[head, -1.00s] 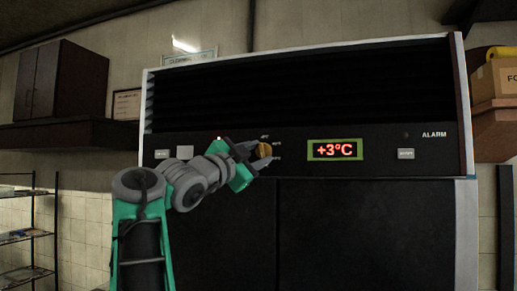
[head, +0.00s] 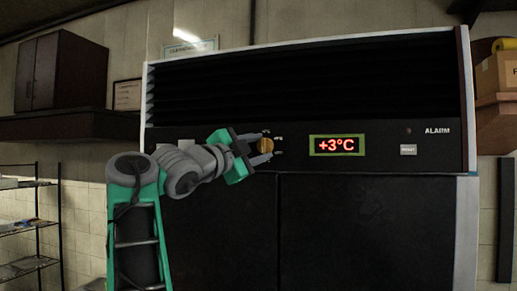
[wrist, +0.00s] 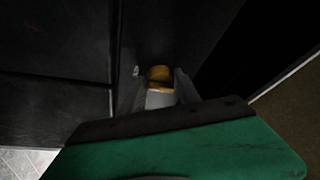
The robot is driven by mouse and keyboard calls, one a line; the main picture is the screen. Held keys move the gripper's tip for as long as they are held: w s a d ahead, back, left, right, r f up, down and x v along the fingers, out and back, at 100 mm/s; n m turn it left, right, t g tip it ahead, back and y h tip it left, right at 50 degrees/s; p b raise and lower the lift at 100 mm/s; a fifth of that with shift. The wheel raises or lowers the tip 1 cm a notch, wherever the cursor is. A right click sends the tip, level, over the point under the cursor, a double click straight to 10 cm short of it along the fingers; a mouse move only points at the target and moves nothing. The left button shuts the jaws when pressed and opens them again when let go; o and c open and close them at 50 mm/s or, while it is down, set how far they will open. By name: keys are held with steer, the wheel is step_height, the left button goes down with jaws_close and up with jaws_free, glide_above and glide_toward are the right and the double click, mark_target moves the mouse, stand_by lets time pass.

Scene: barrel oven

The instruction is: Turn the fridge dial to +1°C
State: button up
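The fridge dial (head: 266,146) is a small brass-coloured knob on the black control panel, with small white marks around it that are too small to read. The display (head: 337,145) to its right reads +3°C in red. My gripper (head: 262,147) is at the dial, one finger above and one below it in the head view. In the wrist view the dial (wrist: 160,76) sits between the fingertips of my gripper (wrist: 161,88). The fingers stand apart with what looks like a small gap; contact is hard to tell.
The fridge's dark doors (head: 352,225) lie below the panel and a black slatted grille (head: 310,85) above it. A white button (head: 408,150) and an ALARM label are at the right. A wire shelf (head: 28,225) stands far left.

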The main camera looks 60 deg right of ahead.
steer(key=o, duration=0.4)
steer(key=b+v, duration=0.2)
steer(key=v, duration=0.5)
steer(key=shift+a, duration=0.35)
